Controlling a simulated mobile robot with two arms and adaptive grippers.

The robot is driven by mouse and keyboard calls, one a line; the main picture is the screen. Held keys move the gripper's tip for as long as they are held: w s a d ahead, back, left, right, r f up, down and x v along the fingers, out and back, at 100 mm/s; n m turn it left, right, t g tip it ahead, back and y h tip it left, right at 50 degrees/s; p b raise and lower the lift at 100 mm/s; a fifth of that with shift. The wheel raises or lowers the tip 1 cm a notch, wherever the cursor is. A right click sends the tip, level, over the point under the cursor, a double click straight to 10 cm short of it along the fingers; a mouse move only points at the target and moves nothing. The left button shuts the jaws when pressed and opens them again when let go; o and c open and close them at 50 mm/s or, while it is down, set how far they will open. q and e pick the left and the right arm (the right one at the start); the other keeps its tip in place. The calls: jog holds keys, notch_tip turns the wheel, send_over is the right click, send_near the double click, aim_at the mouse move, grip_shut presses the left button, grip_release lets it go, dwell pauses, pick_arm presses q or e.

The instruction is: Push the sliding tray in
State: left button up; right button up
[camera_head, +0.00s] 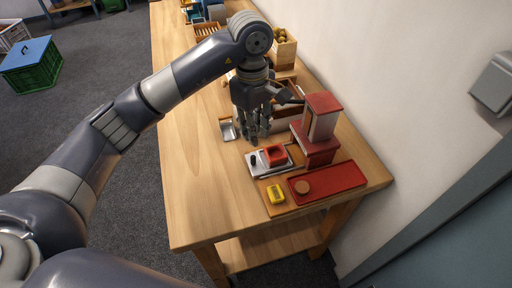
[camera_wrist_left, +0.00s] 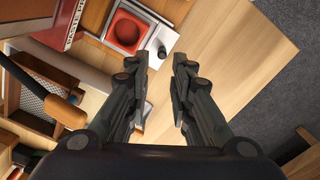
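The sliding tray (camera_head: 260,171) is a pale metal plate with a red square cup (camera_head: 275,154) and a small black knob (camera_head: 253,159). It sticks out to the left from the base of a red and white stand (camera_head: 319,120). In the left wrist view the tray (camera_wrist_left: 167,38) lies at the top, with the red cup (camera_wrist_left: 125,28) and knob (camera_wrist_left: 162,53). My left gripper (camera_head: 256,140) is above the table, just behind the tray in the head view, fingers pointing down. Its fingers (camera_wrist_left: 164,62) are apart and empty, close to the knob in the picture. My right gripper is not in view.
A red tray (camera_head: 340,178) with a round brown piece and a yellow block (camera_head: 275,194) lie near the front table edge. A small metal scoop-like piece (camera_head: 228,131) lies left of the gripper. Wooden boxes stand behind, along the wall. The table's left side is clear.

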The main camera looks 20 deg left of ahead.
aim_at(253, 156)
pick_arm(q)
jog(key=f+p, duration=0.1)
jog(key=f, duration=0.4)
jog(key=f+p, duration=0.1)
jog(key=f, duration=0.4)
jog(key=shift+s+a+p, duration=0.1)
jog(key=shift+a+p, duration=0.1)
jog(key=shift+p, duration=0.2)
jog(key=shift+f, duration=0.2)
jog(key=shift+c, duration=0.5)
grip_shut()
